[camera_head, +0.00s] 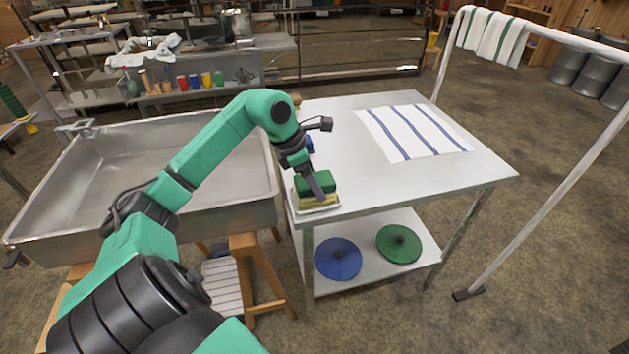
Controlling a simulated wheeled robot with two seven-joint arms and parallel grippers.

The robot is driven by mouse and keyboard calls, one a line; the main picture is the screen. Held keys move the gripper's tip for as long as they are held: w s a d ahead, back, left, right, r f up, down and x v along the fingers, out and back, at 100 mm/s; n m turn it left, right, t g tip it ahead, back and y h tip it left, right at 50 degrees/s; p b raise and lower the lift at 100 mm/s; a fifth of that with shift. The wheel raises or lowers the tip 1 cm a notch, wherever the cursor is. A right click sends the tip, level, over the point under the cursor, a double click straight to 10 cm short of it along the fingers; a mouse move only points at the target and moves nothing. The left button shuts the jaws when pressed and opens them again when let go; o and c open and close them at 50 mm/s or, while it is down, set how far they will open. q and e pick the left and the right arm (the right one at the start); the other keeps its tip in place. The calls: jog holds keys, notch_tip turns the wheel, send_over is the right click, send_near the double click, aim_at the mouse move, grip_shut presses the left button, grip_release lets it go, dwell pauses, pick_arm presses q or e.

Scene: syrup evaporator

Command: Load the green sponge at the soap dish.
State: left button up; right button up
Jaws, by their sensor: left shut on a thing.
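The green sponge (326,180) is at the near left corner of the metal table, with its green top showing. Pale yellow shows beneath the green; I cannot tell whether it is the sponge's lower layer or a separate piece. The soap dish (332,208) is a pale, shallow dish directly under it, partly hidden. My left gripper (318,187) reaches down from above and is shut on the green sponge, with a grey finger across its near side. I cannot tell whether the sponge presses on what lies below. My right gripper is not in view.
The metal table (350,183) holds a striped towel (414,132) and a blue item (309,145) partly behind my gripper. Its lower shelf carries a blue disc (338,258) and a green disc (398,243). A large metal basin (120,155) stands left; a towel rail (555,200) stands right.

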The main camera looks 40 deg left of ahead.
pick_arm(q)
notch_tip(320, 180, up, 7)
jog(key=p, duration=0.5)
jog(key=shift+f, duration=0.1)
dwell(0.7)
